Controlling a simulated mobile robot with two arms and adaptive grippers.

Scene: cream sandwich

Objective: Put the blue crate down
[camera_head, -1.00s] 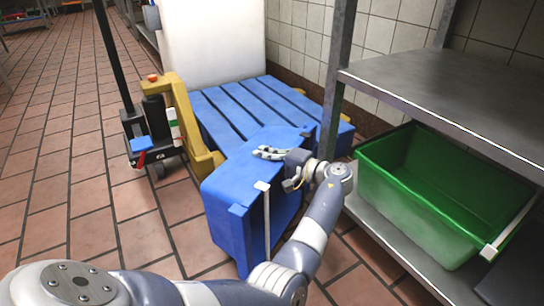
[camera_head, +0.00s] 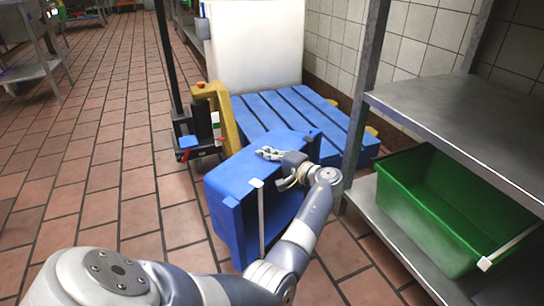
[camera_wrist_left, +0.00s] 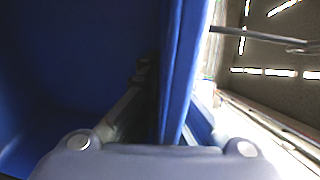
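The blue crate (camera_head: 228,200) hangs tilted in the middle of the head view, in front of the pallet. My left gripper (camera_head: 270,154) is at its upper edge. In the left wrist view, the crate's blue wall (camera_wrist_left: 183,70) runs between the two fingers (camera_wrist_left: 160,115), and the gripper looks shut on it. The crate's inside (camera_wrist_left: 70,60) fills the left of that view. Whether the crate's lower edge touches the floor cannot be told. My right gripper is not in view.
A blue slatted pallet (camera_head: 345,120) with a white block (camera_head: 255,45) lies behind. A yellow pallet jack (camera_head: 228,110) stands to the left. A metal shelf (camera_head: 450,105) with a green crate (camera_head: 420,215) is at the right. The tiled floor (camera_head: 90,180) at the left is open.

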